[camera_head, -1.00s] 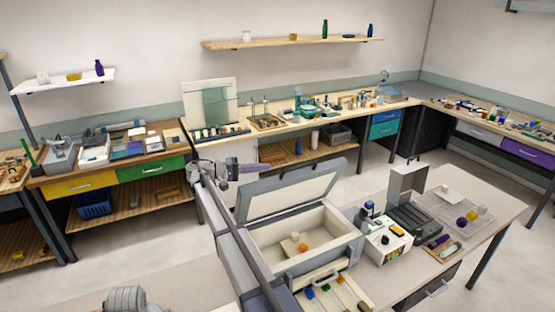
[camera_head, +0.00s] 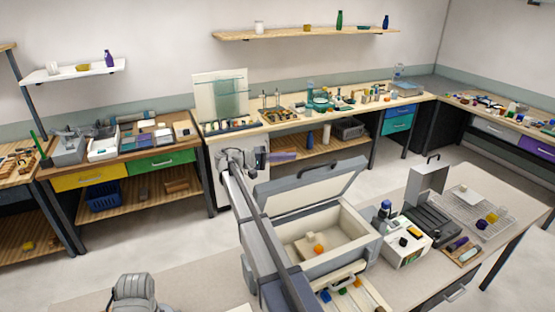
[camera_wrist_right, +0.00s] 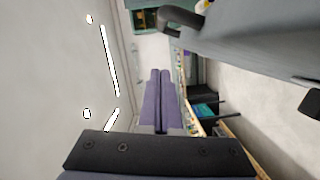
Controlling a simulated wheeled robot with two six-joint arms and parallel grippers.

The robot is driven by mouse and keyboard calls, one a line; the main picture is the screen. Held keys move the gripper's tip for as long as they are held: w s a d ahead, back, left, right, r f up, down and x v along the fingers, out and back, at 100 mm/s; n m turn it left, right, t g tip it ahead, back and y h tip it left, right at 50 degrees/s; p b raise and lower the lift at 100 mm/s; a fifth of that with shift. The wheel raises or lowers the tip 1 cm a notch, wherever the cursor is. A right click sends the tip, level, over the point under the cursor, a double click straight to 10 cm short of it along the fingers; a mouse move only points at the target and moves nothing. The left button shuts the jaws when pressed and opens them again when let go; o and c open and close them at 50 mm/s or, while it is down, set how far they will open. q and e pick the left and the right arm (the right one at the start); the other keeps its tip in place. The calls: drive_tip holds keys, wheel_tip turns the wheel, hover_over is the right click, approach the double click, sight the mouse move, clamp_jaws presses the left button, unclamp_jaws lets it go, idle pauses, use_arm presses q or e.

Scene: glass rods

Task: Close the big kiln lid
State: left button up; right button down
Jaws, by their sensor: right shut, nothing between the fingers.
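The big kiln (camera_head: 358,256) stands on the near workbench, a grey box with a pale lined chamber. Its lid (camera_head: 313,190) is raised and tilted back, with a dark handle at its top edge. In the right wrist view the grey lid (camera_wrist_right: 255,38) and its dark handle (camera_wrist_right: 180,20) show at the upper right. My right gripper (camera_head: 296,154) is at the back of the lid, left of its top edge, apart from it. Its purple fingers (camera_wrist_right: 160,75) are shut and empty. An orange piece (camera_head: 319,249) sits on a pale block inside the chamber. My left gripper is not in view.
A white device (camera_head: 402,244) and a smaller dark kiln with its lid up (camera_head: 428,183) stand right of the big kiln. A wire rack (camera_head: 470,207) is beyond them. A tray with coloured pieces (camera_head: 350,297) lies in front.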

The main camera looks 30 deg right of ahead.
drive_tip(key=s+d, duration=0.1)
drive_tip(key=s, duration=0.1)
drive_tip(key=s+d+f, duration=0.1)
drive_tip(key=d, duration=0.1)
drive_tip(key=shift+s+b, duration=0.35)
drive_tip(key=shift+s, duration=0.05)
drive_tip(key=shift+s+a, duration=0.15)
drive_tip(key=shift+s, duration=0.55)
